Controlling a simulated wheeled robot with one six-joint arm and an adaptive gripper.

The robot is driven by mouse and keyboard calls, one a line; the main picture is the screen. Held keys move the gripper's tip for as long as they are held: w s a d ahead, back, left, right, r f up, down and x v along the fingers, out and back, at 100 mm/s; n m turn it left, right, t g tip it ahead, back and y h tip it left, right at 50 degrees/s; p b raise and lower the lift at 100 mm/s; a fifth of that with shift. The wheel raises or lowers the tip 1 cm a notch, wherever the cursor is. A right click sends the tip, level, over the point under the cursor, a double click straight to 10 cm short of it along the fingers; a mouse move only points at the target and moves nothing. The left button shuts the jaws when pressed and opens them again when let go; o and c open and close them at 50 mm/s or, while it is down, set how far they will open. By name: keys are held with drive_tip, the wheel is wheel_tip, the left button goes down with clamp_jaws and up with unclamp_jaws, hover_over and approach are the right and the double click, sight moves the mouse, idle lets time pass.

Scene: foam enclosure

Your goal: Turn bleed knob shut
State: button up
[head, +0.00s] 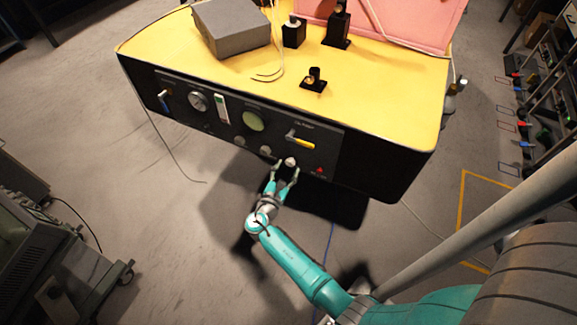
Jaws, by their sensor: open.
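My gripper (286,172) is open at the front panel (180,110) of a dark cabinet with a yellow top. A small pale round knob (291,162) on the lower right of the panel sits between or just beyond the fingertips. Contact between fingers and knob cannot be told at this size. Two other small pale knobs, one in the middle (265,150) and one to the left (240,141), are in the same low row. Which knob is labelled bleed cannot be read.
A yellow lever (302,142) is just above the knob, and a red button (320,170) is to its right. A round gauge (198,101) and a green dial (252,121) are further left. A grey box (231,28) stands on the yellow top (390,95).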

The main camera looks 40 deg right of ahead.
drive_tip(key=shift+x, duration=0.95)
clamp_jaws()
drive_tip(key=shift+m, duration=0.3)
drive_tip(key=m, duration=0.5)
drive_tip(key=shift+f+m+h, duration=0.1)
drive_tip(key=shift+m+h, duration=0.2)
drive_tip(key=shift+m, duration=0.1)
drive_tip(key=m, duration=0.4)
drive_tip(key=shift+f+m, duration=0.1)
drive_tip(key=shift+m, duration=1.5)
drive_tip(key=shift+g+h, duration=0.3)
